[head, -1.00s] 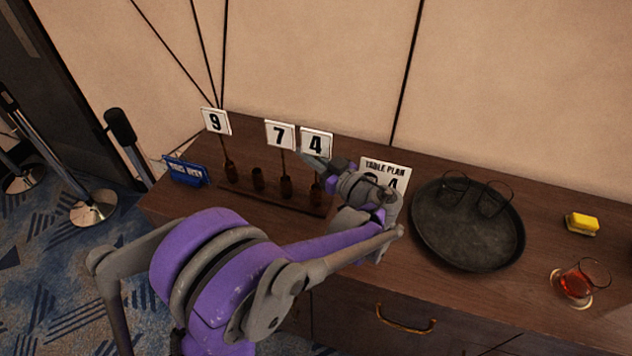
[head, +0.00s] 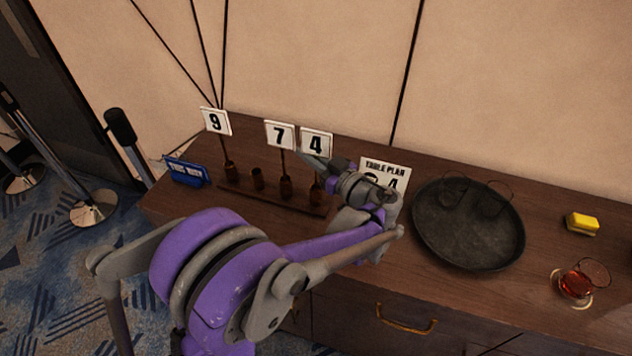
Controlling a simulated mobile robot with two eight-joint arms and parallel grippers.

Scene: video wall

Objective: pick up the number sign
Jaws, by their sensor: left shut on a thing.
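Three white number signs on thin stems stand in a dark wooden rack (head: 235,187) on the sideboard: a 9 sign (head: 215,121) at the left, a 7 sign (head: 280,135) and a 4 sign (head: 316,144) at the right. One holder (head: 257,179) between the 9 and the 7 is empty. My left gripper (head: 316,168) is at the 4 sign, just below its plate, and is shut on it. The wrist hides part of the stem. A table plan card (head: 383,170) stands behind my wrist, partly hidden, with a 4 visible. My right gripper is not in view.
A dark round tray (head: 467,240) with two glasses stands right of my wrist. A yellow sponge (head: 582,223) and a glass of red drink (head: 577,284) are further right. A blue sign (head: 186,171) stands at the left end. The wall is close behind.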

